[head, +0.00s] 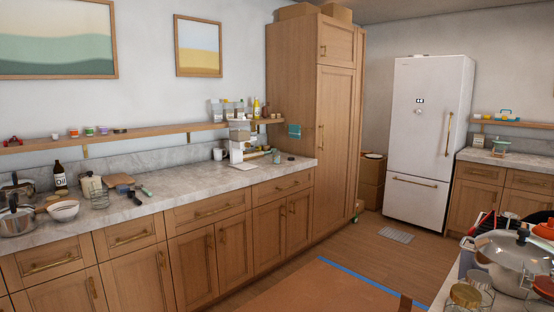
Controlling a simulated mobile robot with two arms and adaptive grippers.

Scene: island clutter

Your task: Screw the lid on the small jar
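Neither of my grippers is in view. A small greenish jar (276,156) stands on the far end of the left counter, near the tall cabinet. A small dark disc (291,158) lies on the counter just right of it; it may be a lid, but it is too small to tell. A clear glass jar (99,200) stands further left on the same counter. At the lower right, glass jars (466,296) with light brown tops stand near the front edge of another surface. I cannot tell which of these is the task's small jar.
The left counter (205,187) holds pots, a bowl (63,210), a dark bottle (60,177) and a white coffee machine (237,145). A large pot (508,258) stands at the lower right. A white fridge (425,130) stands at the back. The wooden floor (375,258) between is mostly clear.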

